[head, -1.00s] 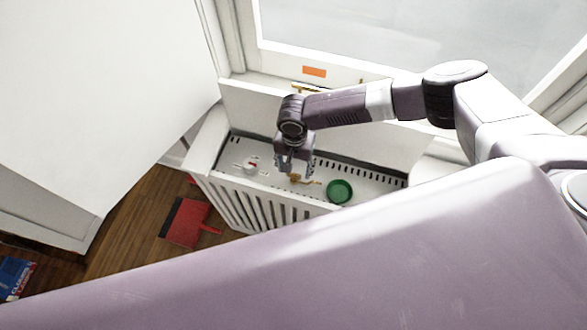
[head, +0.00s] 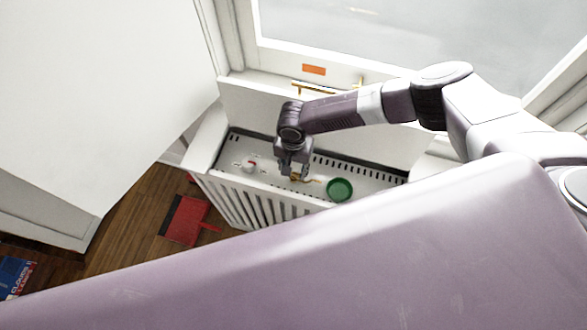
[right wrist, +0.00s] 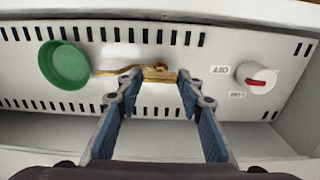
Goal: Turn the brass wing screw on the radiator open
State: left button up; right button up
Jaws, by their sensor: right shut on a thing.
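The brass wing screw (right wrist: 160,75) sits on the radiator's white top panel (right wrist: 225,50), with a small loop at its middle. In the right wrist view the two blue-padded fingers of my right gripper (right wrist: 156,82) stand on either side of it, shut on its wide wing. In the head view my right gripper (head: 294,173) points down at the panel and partly hides the screw. The radiator (head: 262,205) stands below the window. My left gripper is not in view.
A green round cup (head: 339,189) stands on the panel, beside a thin brass piece (right wrist: 108,72) reaching toward the screw. A white dial (right wrist: 257,79) with a red mark is on the other side. A red dustpan (head: 186,220) lies on the floor.

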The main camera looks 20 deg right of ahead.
jog(key=shift+r+p, duration=0.1)
jog(key=shift+p, duration=0.4)
jog(key=shift+s+a+n+p, duration=0.1)
jog(key=shift+n+p, duration=0.5)
jog(key=shift+p, duration=0.05)
jog(key=shift+n+p, duration=0.8)
jog(key=shift+p, duration=0.2)
jog(key=shift+n+p, duration=0.5)
jog(key=shift+n, duration=0.4)
jog(key=n, duration=0.2)
jog(key=shift+n, duration=0.4)
jog(key=n, duration=0.3)
jog(key=shift+n, duration=0.3)
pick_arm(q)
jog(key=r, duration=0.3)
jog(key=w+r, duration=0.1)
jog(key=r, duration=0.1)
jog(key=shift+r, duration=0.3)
pick_arm(e)
jog(key=n, duration=0.6)
